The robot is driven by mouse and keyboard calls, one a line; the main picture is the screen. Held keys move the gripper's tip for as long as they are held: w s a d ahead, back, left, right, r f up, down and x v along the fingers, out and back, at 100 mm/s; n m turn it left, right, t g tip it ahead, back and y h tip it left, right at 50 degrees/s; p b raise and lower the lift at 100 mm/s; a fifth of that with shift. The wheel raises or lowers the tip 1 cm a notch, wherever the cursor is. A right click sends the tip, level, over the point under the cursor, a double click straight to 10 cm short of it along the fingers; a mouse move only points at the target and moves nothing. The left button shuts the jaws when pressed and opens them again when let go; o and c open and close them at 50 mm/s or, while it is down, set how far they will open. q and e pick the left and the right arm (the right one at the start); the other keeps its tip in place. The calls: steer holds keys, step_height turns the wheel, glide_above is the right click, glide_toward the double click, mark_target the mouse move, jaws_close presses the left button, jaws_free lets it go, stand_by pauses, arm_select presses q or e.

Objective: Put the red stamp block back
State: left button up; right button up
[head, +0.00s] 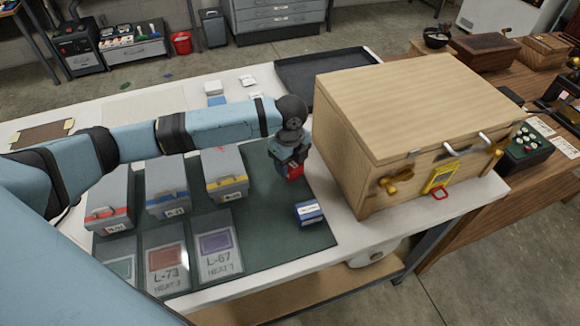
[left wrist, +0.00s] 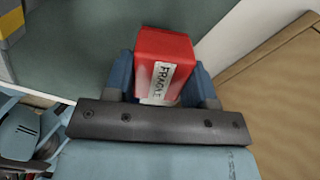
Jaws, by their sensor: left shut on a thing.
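The red stamp block (head: 294,172) is held in my left gripper (head: 290,165), over the right part of the dark green mat (head: 270,232). In the left wrist view the red block (left wrist: 165,58) sits between the two blue fingers and shows a white label reading "FRAGILE". My left gripper (left wrist: 162,88) is shut on it. Whether the block touches the mat is hard to tell. A blue block with a white label (head: 309,213) lies on the mat just in front of the gripper. My right gripper is not in view.
A large wooden box (head: 420,125) with brass fittings stands close to the right of the gripper. Grey boxes with red (head: 108,212), blue (head: 167,205) and yellow (head: 226,183) bands stand on the mat, with labelled cards in front. A black tray (head: 325,68) lies behind.

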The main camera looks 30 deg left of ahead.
arm_select(q)
step_height(320, 180, down, 2)
steer(key=shift+f, duration=0.1)
steer(key=shift+f, duration=0.1)
steer(key=o, duration=0.7)
steer(key=shift+o, duration=0.2)
steer(key=shift+r, duration=0.35)
step_height(320, 180, up, 12)
steer(key=shift+f, duration=0.15)
